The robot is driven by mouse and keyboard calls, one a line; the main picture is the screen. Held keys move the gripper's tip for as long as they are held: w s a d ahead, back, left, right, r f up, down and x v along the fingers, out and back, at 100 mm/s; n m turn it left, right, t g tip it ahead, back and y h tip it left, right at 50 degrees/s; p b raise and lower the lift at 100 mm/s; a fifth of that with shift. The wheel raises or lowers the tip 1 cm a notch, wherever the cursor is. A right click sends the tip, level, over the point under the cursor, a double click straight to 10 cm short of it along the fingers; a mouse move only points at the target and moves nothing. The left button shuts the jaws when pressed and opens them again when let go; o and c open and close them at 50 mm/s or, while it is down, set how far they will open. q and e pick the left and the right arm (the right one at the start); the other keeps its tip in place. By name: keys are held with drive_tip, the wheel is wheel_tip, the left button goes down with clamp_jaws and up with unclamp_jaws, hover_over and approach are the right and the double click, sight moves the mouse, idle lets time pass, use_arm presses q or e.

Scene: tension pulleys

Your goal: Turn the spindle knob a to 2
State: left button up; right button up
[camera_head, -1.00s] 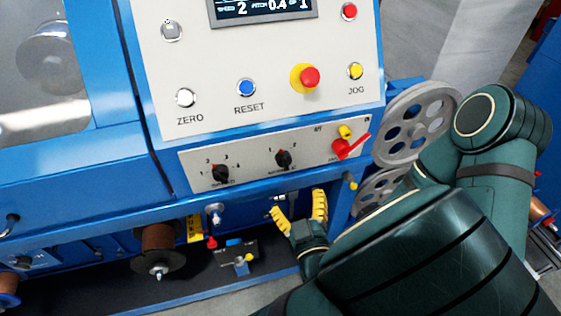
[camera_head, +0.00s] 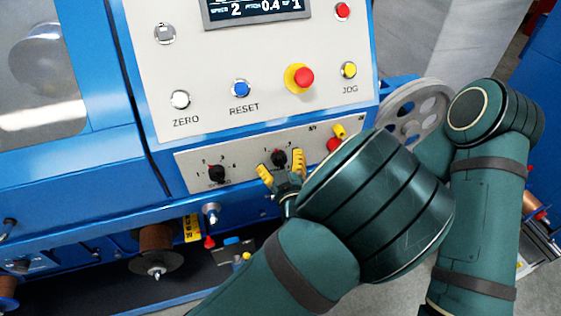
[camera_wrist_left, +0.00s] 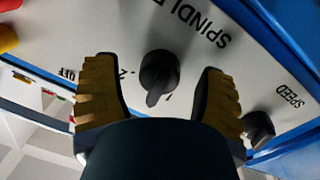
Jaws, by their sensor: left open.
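The black spindle knob (camera_head: 279,158) sits on the white lower panel (camera_head: 240,172). In the wrist view the knob (camera_wrist_left: 158,72) stands by the word SPINDLE, with a 2 on its left and a 1 at its lower right. Its pointer end points down and slightly left in that picture, near the 1. My left gripper (camera_head: 282,169) has its yellow fingers on either side of the knob. The wrist view shows the gripper (camera_wrist_left: 158,70) open, with gaps between both fingers and the knob. My right gripper is not in view.
A black speed knob (camera_head: 217,173) is to the left on the same panel. A red switch lever (camera_head: 334,145) and a yellow part (camera_head: 339,131) are to the right, partly behind my arm. Above are a red emergency button (camera_head: 304,77), a blue reset button (camera_head: 241,88) and a display.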

use_arm(q)
drive_tip(key=shift+c, duration=0.2)
clamp_jaws()
drive_tip(key=m+p, duration=0.3)
drive_tip(key=m, duration=0.3)
drive_tip(key=shift+r+m, duration=0.1)
drive_tip(key=shift+m, duration=0.2)
drive_tip(key=m+p, duration=0.2)
drive_tip(key=m, duration=0.1)
drive_tip(key=shift+m+g+p, duration=0.3)
drive_tip(key=shift+m, duration=0.1)
